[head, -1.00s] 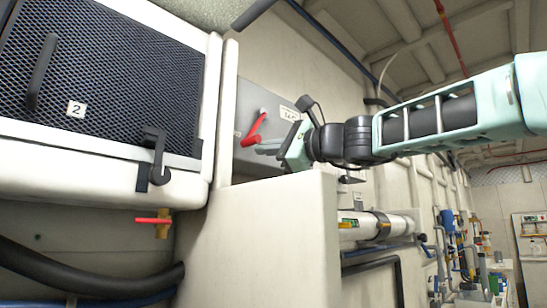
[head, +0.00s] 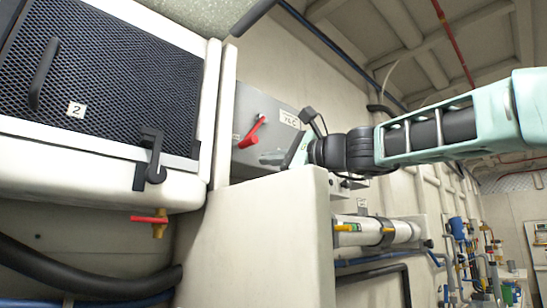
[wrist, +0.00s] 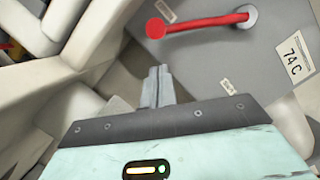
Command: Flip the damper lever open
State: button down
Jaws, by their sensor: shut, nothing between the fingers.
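The red damper lever (head: 252,132) is on a grey panel (head: 240,105) past the cream partition. In the wrist view the lever (wrist: 203,23) runs from a round pale pivot at the right to a red knob at the left. My gripper (head: 268,159) is just below and right of the lever in the head view. In the wrist view my gripper (wrist: 158,72) has its fingers together and empty, short of the knob, with a visible gap between them in the picture. The lever is not held.
A label reading 74 C (wrist: 294,55) and smaller tags are on the panel. The cream partition (head: 265,235) stands in front and below my gripper. A mesh locker door (head: 105,75) and a red-handled valve (head: 149,219) are at the left. A white cylinder (head: 375,230) is mounted at the right.

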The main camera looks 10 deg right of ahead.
jog(key=f+b+v, duration=0.1)
jog(key=b+v, duration=0.2)
jog(key=v, duration=0.7)
jog(key=shift+w+d, duration=0.3)
jog(key=shift+d, duration=0.05)
